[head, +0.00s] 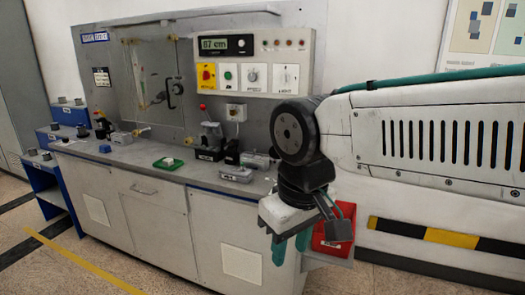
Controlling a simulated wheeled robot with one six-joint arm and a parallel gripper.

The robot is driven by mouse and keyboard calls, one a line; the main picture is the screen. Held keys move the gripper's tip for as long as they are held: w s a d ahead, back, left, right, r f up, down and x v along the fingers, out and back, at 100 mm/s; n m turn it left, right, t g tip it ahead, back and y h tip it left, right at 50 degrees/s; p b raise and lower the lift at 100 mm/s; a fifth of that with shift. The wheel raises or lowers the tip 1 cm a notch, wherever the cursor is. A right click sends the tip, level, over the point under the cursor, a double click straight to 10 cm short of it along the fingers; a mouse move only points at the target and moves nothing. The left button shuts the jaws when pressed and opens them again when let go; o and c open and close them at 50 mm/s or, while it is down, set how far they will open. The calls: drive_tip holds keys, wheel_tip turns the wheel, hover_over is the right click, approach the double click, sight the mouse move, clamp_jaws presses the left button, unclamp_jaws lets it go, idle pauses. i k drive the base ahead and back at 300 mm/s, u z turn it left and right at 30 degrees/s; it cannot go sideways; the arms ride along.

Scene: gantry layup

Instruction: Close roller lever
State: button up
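No lever is clearly labelled as the roller lever in the head view. A small black upright part with a knob (101,124) stands at the left end of the grey bench and may be it, but it is too small to tell its position. A black curved handle (175,92) sits on the clear door of the panel. My gripper (291,246) hangs at the right, in front of the bench's right end, teal fingers pointing down and apart. Nothing shows between them. It is far from both the knob and the handle.
The grey bench (190,172) carries a green tray (168,164), a clamp-like device (211,137) and small boxes. A control panel (252,62) is above. A red bin (335,230) is behind my gripper. Blue stepped stands (50,182) are at the left; the floor in front is clear.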

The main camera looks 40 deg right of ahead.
sight(212, 130)
drive_tip(key=z, duration=0.3)
drive_tip(key=k, duration=1.05)
drive_tip(key=z, duration=0.85)
drive_tip(key=i, duration=1.35)
drive_tip(key=u, duration=0.75)
drive_tip(key=i, duration=0.35)
drive_tip(key=u, duration=0.3)
